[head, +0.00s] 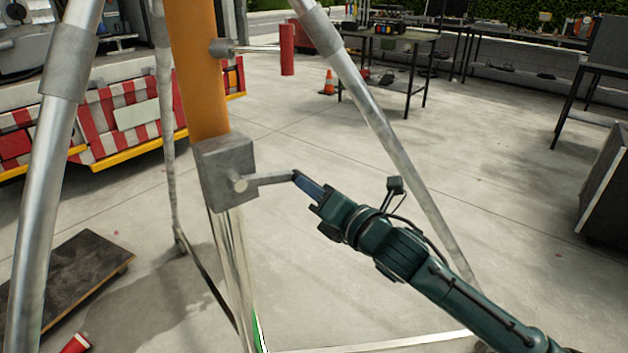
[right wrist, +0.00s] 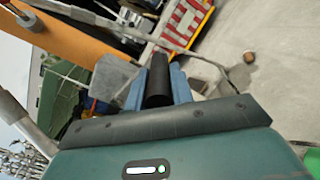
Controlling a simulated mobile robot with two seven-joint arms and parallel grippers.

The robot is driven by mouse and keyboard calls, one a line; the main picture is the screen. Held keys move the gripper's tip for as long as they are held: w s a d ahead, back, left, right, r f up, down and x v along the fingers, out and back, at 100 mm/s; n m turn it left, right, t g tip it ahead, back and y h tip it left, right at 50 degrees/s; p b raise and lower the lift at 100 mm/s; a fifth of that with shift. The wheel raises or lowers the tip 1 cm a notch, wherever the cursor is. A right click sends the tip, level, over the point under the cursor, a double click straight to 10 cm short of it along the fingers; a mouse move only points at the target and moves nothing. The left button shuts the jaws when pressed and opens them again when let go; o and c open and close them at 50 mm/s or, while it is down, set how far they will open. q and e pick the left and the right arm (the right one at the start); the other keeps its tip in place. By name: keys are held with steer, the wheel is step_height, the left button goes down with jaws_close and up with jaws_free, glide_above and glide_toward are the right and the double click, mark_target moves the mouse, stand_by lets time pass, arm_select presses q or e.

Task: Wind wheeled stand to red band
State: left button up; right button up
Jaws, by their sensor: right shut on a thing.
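The wheeled stand has an orange column (head: 197,80), pale metal legs and a grey gearbox (head: 225,170) low on the column. A crank arm (head: 270,180) runs from the gearbox hub to the right, almost level. My right gripper (head: 308,187) is at its outer end. In the right wrist view, its blue fingers (right wrist: 158,90) are shut on the black crank grip (right wrist: 159,78). The orange column also shows in the right wrist view (right wrist: 85,35). A red cylinder (head: 287,50) sits on a rod beside the column. I cannot make out a red band on the column. My left gripper is out of view.
A stand leg (head: 385,130) slants down behind my right arm. A red-and-white striped truck (head: 120,110) stands at the left, with a dark wheeled board (head: 75,275) below it. Work tables (head: 400,50) and an orange cone (head: 328,82) are at the back. The floor at right centre is clear.

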steer(key=s+a+f+b, duration=0.4)
steer(key=a+f, duration=0.1)
steer(key=f, duration=0.4)
steer(key=shift+s+a+f, duration=0.15)
steer(key=shift+s+f, duration=0.15)
steer(key=shift+s, duration=0.1)
steer(key=shift+s+a, duration=0.3)
steer(key=shift+a, duration=0.05)
steer(key=shift+c, duration=0.2)
jaws_close()
steer(key=shift+o, duration=0.8)
jaws_free()
steer(key=shift+a+r, duration=0.1)
steer(key=shift+r, duration=0.1)
steer(key=o, duration=0.9)
steer(key=shift+r, duration=0.15)
